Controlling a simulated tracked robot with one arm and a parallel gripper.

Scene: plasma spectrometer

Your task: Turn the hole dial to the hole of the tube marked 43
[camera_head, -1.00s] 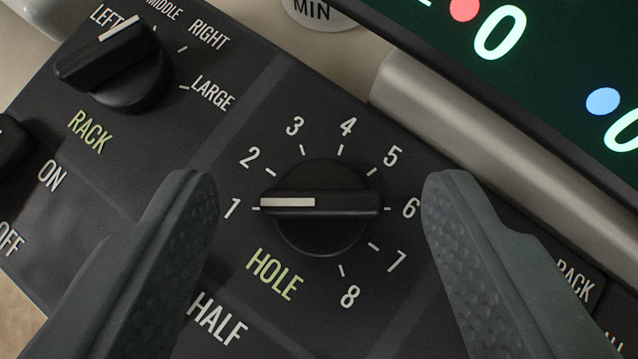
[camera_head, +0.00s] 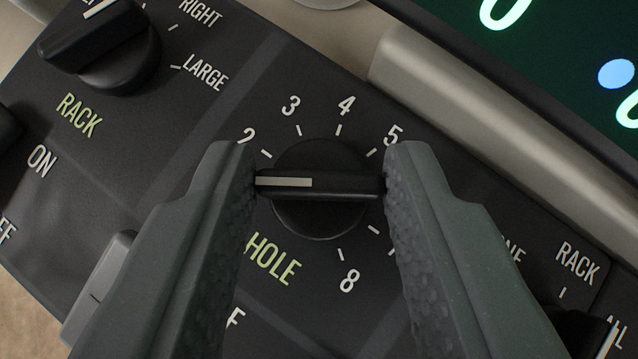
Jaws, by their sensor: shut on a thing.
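The hole dial (camera_head: 320,205) is a round black knob with a raised bar across it, on a dark sloping panel (camera_head: 215,140). The white pointer line on the bar lies on its left end, toward where the 1 mark stood; my left finger now hides that mark. The numbers 2, 3, 4, 5 and 8 show around the dial; 6 and 7 are hidden by my right finger. My gripper (camera_head: 320,178) is shut on the dial's bar, one finger at each end. No tube marked 43 is in view.
The rack dial (camera_head: 105,50) stands at the upper left, its pointer toward the upper right. A dark screen (camera_head: 540,60) with a blue dot is at the upper right, behind a beige ridge (camera_head: 480,110). Part of another dial shows at the lower right edge.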

